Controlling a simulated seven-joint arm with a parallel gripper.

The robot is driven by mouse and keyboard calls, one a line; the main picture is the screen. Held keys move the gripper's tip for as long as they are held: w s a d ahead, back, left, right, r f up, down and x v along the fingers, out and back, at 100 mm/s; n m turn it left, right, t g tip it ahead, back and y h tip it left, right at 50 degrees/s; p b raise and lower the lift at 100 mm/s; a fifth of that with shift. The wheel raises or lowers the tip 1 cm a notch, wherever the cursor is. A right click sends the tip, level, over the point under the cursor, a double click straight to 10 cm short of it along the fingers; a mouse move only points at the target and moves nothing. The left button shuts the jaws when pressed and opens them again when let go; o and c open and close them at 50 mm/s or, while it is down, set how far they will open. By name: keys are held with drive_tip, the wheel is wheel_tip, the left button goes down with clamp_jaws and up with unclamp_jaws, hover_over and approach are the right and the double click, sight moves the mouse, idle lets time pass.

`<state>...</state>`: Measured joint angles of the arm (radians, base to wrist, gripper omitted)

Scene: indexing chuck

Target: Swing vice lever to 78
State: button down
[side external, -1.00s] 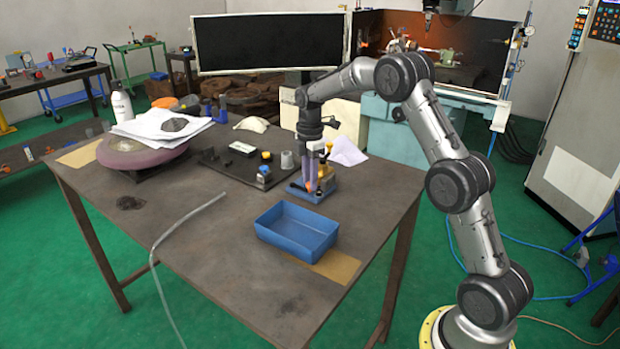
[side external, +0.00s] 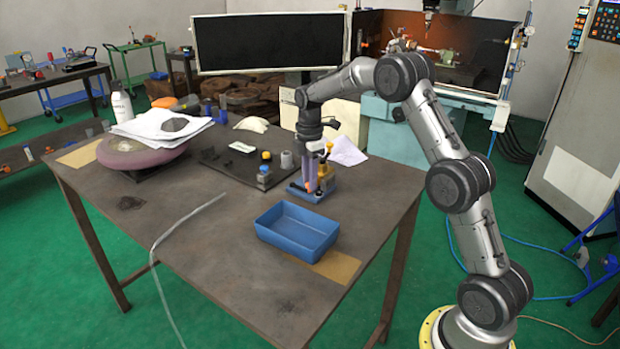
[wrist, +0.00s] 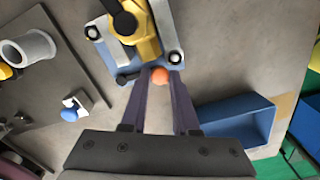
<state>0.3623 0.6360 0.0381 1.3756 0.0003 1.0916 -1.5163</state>
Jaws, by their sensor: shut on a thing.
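The vice (side external: 326,182) is a yellow body on a blue base, near the right back of the table. In the wrist view its yellow body (wrist: 146,40) shows at the top, on the blue base (wrist: 112,60) with grey posts. An orange ball-shaped knob (wrist: 161,75), seemingly the end of the vice lever, sits between my fingertips. My gripper (wrist: 160,78) points down with its two purple fingers shut on this knob; it also shows in the side view (side external: 312,188). The rest of the lever and any scale marks are hidden or too small to read.
An open blue bin (side external: 298,228) stands just in front of the vice. A dark board (side external: 225,160) with small parts and a grey cylinder (side external: 286,160) lies to the left. A round purple-rimmed disc (side external: 140,155) and papers are farther left. The front left table is mostly clear.

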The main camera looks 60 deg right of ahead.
drive_tip(key=m, duration=0.1)
drive_tip(key=a+m, duration=0.2)
drive_tip(key=m, duration=0.1)
drive_tip(key=shift+w+a, duration=0.1)
drive_tip(key=shift+w, duration=0.15)
drive_tip(key=m, duration=0.1)
drive_tip(key=w+a+m, duration=0.1)
drive_tip(key=m, duration=0.1)
drive_tip(key=shift+a+m, duration=0.3)
drive_tip(key=m, duration=0.1)
drive_tip(key=w+a+m, duration=0.1)
drive_tip(key=m, duration=0.1)
drive_tip(key=shift+w+a+m, duration=0.1)
drive_tip(key=shift+w+m, duration=0.1)
drive_tip(key=shift+m, duration=0.1)
drive_tip(key=shift+w+a+m, duration=0.2)
drive_tip(key=shift+w+m, duration=0.3)
drive_tip(key=shift+m, duration=0.5)
drive_tip(key=shift+w+a+m, duration=0.2)
drive_tip(key=shift+w+m, duration=0.25)
drive_tip(key=shift+m, duration=0.55)
drive_tip(key=c, duration=0.7)
unclamp_jaws()
drive_tip(key=shift+o, duration=0.2)
drive_tip(key=shift+r, duration=0.15)
